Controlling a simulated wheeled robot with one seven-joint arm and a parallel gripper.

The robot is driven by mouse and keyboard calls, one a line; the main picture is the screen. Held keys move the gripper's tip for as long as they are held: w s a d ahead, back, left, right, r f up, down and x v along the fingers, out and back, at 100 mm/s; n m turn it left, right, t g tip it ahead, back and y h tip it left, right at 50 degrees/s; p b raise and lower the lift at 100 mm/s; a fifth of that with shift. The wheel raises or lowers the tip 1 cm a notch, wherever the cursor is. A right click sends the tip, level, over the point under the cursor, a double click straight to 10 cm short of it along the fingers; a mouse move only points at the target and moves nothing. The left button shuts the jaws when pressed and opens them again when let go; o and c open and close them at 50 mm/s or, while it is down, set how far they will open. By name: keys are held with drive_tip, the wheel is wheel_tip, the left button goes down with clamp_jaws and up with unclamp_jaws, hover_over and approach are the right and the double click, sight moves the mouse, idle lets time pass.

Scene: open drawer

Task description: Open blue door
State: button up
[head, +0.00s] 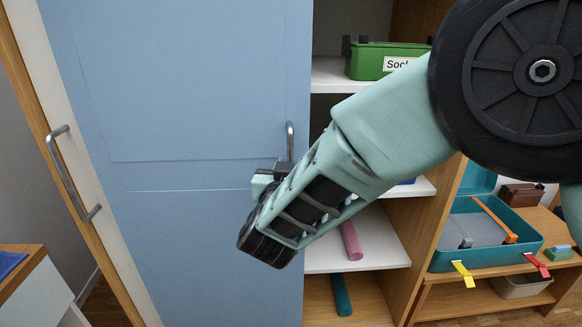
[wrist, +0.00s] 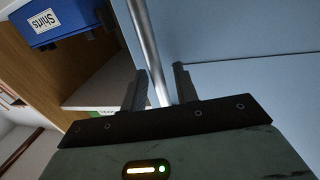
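The blue door (head: 190,90) fills the left and middle of the head view and also shows in the wrist view (wrist: 240,40). Its upright metal handle (head: 290,138) is near its right edge. In the wrist view the handle (wrist: 150,45) runs down between the two dark fingers of my gripper (wrist: 160,88). The fingers stand apart, with a gap visible between the handle and the right finger. In the head view my gripper (head: 271,178) is at the handle's lower end, partly hidden by my wrist.
Right of the door are open shelves (head: 330,75) with a green "Socks" box (head: 376,62), a pink roll (head: 351,241) and a teal roll (head: 341,295). A teal toolbox (head: 485,258) stands on a bench at right. A white door with a handle (head: 68,175) is at far left.

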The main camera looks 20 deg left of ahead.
drive_tip(key=s+d+b, duration=0.2)
drive_tip(key=s+b, duration=0.1)
drive_tip(key=s, duration=1.4)
drive_tip(key=shift+s, duration=0.15)
